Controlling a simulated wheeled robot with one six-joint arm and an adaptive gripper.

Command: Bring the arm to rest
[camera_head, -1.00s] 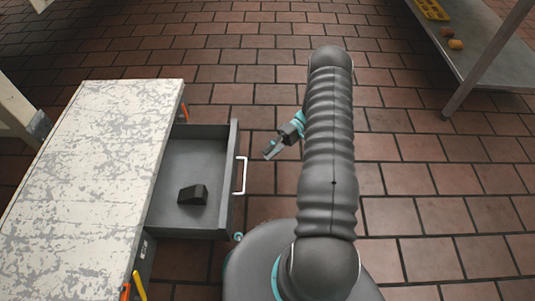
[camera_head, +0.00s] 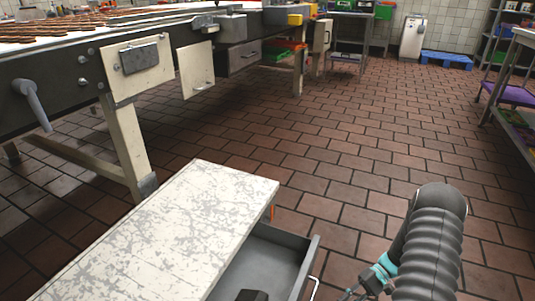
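My arm stands at the lower right of the head view, dark grey and ribbed. My gripper (camera_head: 362,287) shows only in part, low beside the arm and close to the bottom edge. It is to the right of the open drawer, apart from it. The fingers are small and partly cut off, so their opening cannot be told. I see nothing held in it.
A worn white cabinet top (camera_head: 190,225) is at the lower left, with its grey drawer (camera_head: 280,262) pulled out and a black object (camera_head: 252,295) inside. A long conveyor machine (camera_head: 120,65) runs along the left. The tiled floor (camera_head: 350,150) ahead is clear. Shelving (camera_head: 515,85) stands at right.

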